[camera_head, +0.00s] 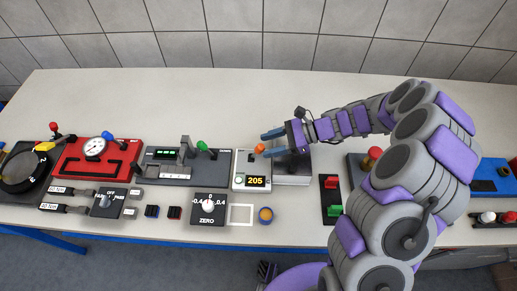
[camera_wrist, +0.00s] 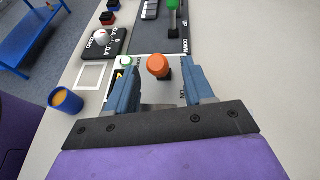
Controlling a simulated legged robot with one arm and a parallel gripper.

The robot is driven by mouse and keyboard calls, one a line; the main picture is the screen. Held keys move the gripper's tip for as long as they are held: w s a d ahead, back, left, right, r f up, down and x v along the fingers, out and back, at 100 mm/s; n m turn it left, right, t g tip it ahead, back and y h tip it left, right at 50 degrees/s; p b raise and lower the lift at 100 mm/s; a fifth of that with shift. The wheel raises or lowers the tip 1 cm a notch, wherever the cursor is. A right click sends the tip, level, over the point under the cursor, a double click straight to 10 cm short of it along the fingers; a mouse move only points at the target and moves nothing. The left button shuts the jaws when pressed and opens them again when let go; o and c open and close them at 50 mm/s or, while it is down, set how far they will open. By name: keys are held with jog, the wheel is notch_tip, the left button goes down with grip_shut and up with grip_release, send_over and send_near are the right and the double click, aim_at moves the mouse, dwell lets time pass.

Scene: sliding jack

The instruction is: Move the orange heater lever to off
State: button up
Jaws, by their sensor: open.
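The orange heater lever (camera_head: 260,148) stands on the heater unit (camera_head: 239,172), whose display reads 205. In the wrist view the orange knob of the lever (camera_wrist: 158,66) sits between the two blue fingers, near their tips. My gripper (camera_head: 270,143) is open, with a finger on each side of the knob and gaps visible. An "ON" label shows near the right finger in the wrist view. The fingers and palm hide part of the heater unit.
A green-knobbed lever (camera_head: 202,146) stands on the grey panel to the left. A zero dial (camera_head: 208,205) and an orange-filled blue cup (camera_head: 266,215) lie in front. Red and green switches (camera_head: 331,182) are to the right. The table behind is clear.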

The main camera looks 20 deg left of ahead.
aim_at(260, 148)
jog(key=shift+b+x, duration=0.35)
jog(key=shift+x, duration=1.55)
jog(key=shift+s, duration=0.1)
grip_shut()
